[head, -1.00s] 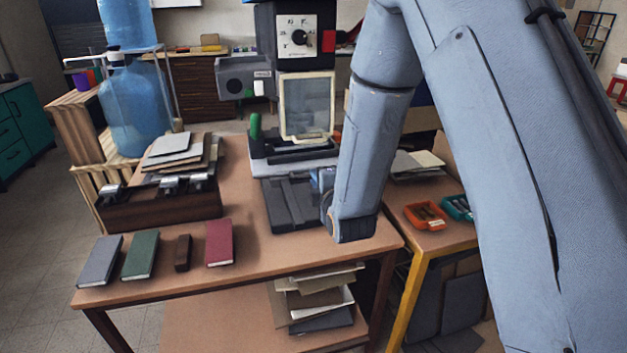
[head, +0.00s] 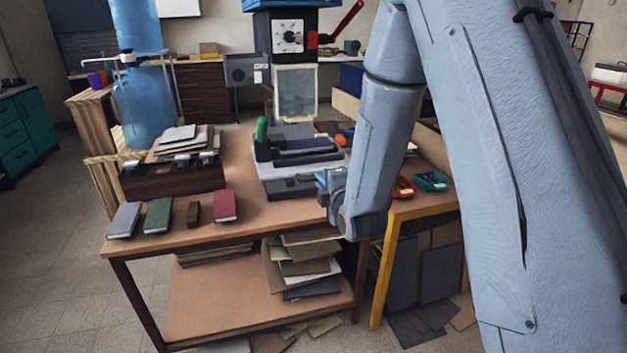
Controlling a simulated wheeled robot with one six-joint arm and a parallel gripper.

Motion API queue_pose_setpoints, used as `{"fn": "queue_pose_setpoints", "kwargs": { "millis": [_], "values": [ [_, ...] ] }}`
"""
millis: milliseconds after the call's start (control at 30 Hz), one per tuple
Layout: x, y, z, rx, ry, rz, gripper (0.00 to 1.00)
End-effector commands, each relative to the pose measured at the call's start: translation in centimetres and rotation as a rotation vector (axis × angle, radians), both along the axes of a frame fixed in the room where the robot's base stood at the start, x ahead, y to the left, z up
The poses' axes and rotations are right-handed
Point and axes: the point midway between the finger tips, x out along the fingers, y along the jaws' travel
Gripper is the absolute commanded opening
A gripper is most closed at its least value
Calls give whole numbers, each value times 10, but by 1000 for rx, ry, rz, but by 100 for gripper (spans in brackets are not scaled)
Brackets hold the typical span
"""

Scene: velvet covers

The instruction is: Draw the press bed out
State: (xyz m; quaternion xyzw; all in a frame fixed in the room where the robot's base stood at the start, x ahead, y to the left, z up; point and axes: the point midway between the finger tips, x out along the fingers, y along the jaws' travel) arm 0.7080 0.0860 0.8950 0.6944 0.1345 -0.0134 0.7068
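The press stands at the back of the table, with a dial (head: 290,36) on its head, a pale-framed clear guard (head: 295,92) below it and a red lever (head: 347,22) at its right.
Several small books, including a red one (head: 225,206), lie along the left front of the table (head: 270,217). A dark wooden box (head: 170,180) with boards on top stands behind them. An orange tray (head: 404,188) and a teal tray (head: 431,181) sit on the right table.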

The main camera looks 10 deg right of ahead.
Motion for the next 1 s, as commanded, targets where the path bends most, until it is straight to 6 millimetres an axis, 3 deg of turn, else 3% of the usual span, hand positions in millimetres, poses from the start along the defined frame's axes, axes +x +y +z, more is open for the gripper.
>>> {"fn": "queue_pose_setpoints", "kwargs": {
  "millis": [33,233,667,700,800,1000],
  "values": [
    [-4,-7,0,0,2,-16,0],
    [-17,-5,-1,1,1,-10,0],
    [-22,0,-2,1,5,-1,0],
    [-22,0,-2,1,6,-1,16],
    [-22,2,-2,1,5,3,29],
    [-21,5,-1,0,2,8,29]
  ]
}}
